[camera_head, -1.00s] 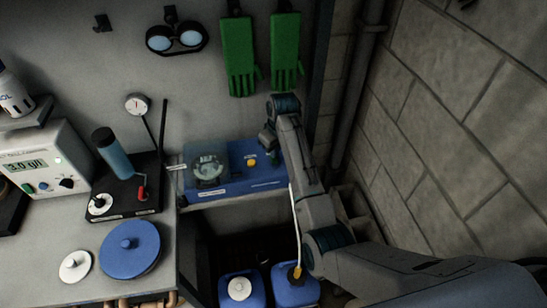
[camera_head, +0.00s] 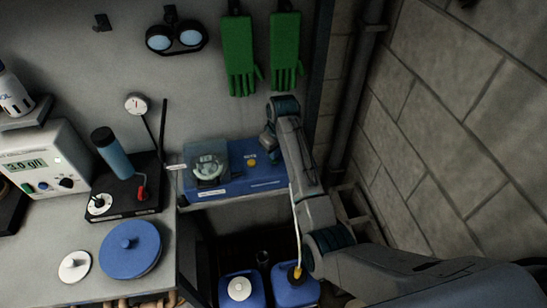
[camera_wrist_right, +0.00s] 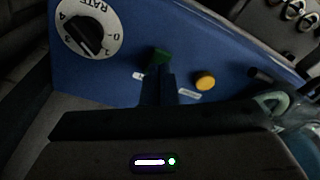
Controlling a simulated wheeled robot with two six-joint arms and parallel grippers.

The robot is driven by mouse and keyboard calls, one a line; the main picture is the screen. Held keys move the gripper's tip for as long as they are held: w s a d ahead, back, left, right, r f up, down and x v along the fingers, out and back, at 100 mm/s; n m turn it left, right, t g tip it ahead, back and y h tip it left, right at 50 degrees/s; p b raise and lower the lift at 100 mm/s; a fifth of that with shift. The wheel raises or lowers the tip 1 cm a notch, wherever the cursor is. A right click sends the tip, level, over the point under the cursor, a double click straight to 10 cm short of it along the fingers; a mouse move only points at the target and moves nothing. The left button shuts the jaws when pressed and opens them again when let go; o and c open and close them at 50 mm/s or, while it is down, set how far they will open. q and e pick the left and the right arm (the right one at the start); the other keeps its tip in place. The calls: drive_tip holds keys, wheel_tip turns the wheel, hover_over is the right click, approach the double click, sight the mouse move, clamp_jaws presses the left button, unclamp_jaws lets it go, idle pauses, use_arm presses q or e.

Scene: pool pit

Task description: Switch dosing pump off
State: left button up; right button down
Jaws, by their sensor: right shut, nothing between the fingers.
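The blue dosing pump (camera_head: 236,183) stands on a shelf against the wall, with a clear round pump head at its left end. In the right wrist view its blue panel (camera_wrist_right: 115,78) shows a white RATE dial (camera_wrist_right: 88,32), a yellow button (camera_wrist_right: 205,81) and a green switch (camera_wrist_right: 160,57). My right gripper (camera_head: 273,157) is shut and empty over the right part of the pump. In the wrist view its dark fingertips (camera_wrist_right: 158,82) are right at the green switch and partly cover it; I cannot tell whether they touch. My left gripper is out of view.
A bench with a meter (camera_head: 45,160), a black stand (camera_head: 125,200) and a blue lid (camera_head: 130,249) is at the left. Blue canisters (camera_head: 240,290) stand below the pump. Green gloves (camera_head: 238,55) hang above; a block wall (camera_head: 450,120) bounds the right.

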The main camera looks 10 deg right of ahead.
drive_tip(key=shift+f, duration=0.75)
drive_tip(key=shift+r+p, duration=0.45)
drive_tip(key=shift+r, duration=3.1)
